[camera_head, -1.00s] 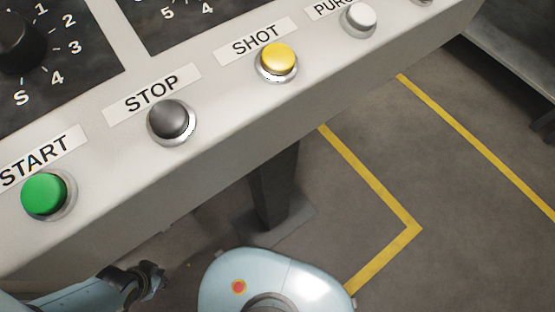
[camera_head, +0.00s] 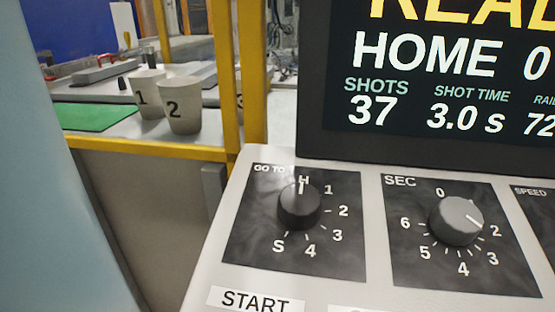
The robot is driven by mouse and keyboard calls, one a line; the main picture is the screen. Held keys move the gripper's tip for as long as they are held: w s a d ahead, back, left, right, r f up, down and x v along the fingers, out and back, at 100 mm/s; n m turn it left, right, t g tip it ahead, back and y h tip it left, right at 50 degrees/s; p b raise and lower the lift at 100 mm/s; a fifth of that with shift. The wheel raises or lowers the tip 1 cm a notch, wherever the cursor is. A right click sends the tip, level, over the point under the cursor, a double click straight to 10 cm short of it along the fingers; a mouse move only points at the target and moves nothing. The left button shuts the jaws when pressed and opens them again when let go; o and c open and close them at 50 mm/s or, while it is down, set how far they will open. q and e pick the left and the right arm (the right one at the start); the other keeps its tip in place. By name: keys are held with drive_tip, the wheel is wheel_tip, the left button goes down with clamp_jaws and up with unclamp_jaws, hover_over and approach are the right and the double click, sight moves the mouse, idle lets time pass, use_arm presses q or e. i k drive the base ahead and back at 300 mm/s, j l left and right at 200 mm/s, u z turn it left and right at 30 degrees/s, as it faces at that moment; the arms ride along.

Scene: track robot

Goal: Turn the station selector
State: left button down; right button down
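The station selector (camera_head: 300,207) is a black round knob on a dark plate marked GO TO, left of centre in the head view. Its dial carries H, 1, 2, 3, 4 and S. The white pointer line on the knob points up at H. No gripper touches it in this view. Neither of my grippers is in view now. The screen (camera_head: 440,80) above the panel reads HOME, 37 shots and a shot time of 3.0 s.
A grey SEC knob (camera_head: 456,221) stands right of the selector, its pointer near 2. A SPEED plate (camera_head: 535,200) is cut off at the right edge. A START label (camera_head: 250,300) lies below. Yellow posts (camera_head: 222,70) and cups 1 and 2 (camera_head: 180,106) stand beyond the panel.

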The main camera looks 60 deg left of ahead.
sight(299, 206)
drive_tip(key=u, duration=1.5)
drive_tip(key=k+j+u, duration=0.1)
drive_tip(key=k+j, duration=0.1)
drive_tip(key=k, duration=0.05)
